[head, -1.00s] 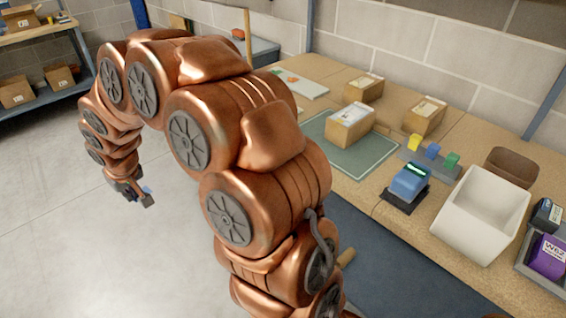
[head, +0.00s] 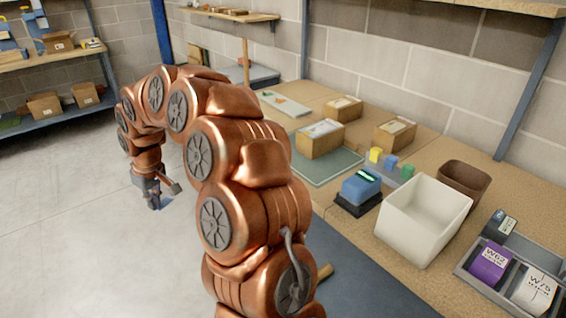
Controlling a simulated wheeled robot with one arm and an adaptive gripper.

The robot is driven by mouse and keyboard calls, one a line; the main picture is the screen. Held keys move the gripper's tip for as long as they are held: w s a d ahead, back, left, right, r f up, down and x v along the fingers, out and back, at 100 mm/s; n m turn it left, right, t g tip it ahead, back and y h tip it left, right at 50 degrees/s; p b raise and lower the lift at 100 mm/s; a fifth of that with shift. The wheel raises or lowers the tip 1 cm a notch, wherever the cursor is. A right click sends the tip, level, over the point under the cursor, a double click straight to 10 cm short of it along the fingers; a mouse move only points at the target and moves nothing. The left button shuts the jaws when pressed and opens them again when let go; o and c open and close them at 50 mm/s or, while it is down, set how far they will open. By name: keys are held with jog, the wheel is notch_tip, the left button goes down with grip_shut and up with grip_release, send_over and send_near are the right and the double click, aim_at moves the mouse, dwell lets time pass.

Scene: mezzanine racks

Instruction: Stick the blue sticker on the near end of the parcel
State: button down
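A brown parcel (head: 318,145) with a white label on top sits on the green mat (head: 335,172). No blue sticker shows on its visible faces. A small holder behind the blue device carries a yellow block (head: 375,154), a blue block (head: 391,161) and a green block (head: 407,171). My gripper (head: 160,196) hangs over the floor at the left, well away from the bench and parcel. A small blue patch (head: 162,203) shows at its fingertips. I cannot tell whether it is a sticker, or whether the fingers are shut.
Two more boxes (head: 343,108) (head: 395,134) stand behind the parcel. A blue device (head: 361,187) with a green display, a white bin (head: 424,219), a brown bin (head: 465,178) and a tray of rolls (head: 470,262) fill the bench's right. Floor at left is clear.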

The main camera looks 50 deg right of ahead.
jog(key=d+n+g+b, duration=0.2)
jog(key=d+n+g, duration=0.1)
jog(key=d, duration=0.8)
jog(key=n+g+h+b, duration=0.3)
jog(key=n+h+b, duration=0.7)
jog(key=h, duration=0.3)
send_near(308, 150)
jog(key=f, duration=0.1)
jog(key=a+f, duration=0.1)
jog(key=f, duration=0.1)
jog(key=shift+w, duration=0.1)
jog(key=shift+s+d+f+b, duration=0.1)
jog(key=shift+s+d+b, duration=0.15)
jog(key=shift+d+b, duration=0.45)
jog(key=shift+s+d+f+b, duration=0.1)
jog(key=shift+s+d+b, duration=0.15)
jog(key=shift+d, duration=0.8)
jog(key=shift+s+d+r+h+b, duration=0.1)
jog(key=shift+s+d+h+b, duration=0.1)
jog(key=shift+d, duration=0.4)
jog(key=shift+s+d+r+h+b, duration=0.1)
jog(key=shift+d+b, duration=0.1)
jog(key=shift+d, duration=0.4)
jog(key=shift+s+d+p, duration=0.1)
jog(key=shift+d+p, duration=0.35)
jog(key=shift+p, duration=1.4)
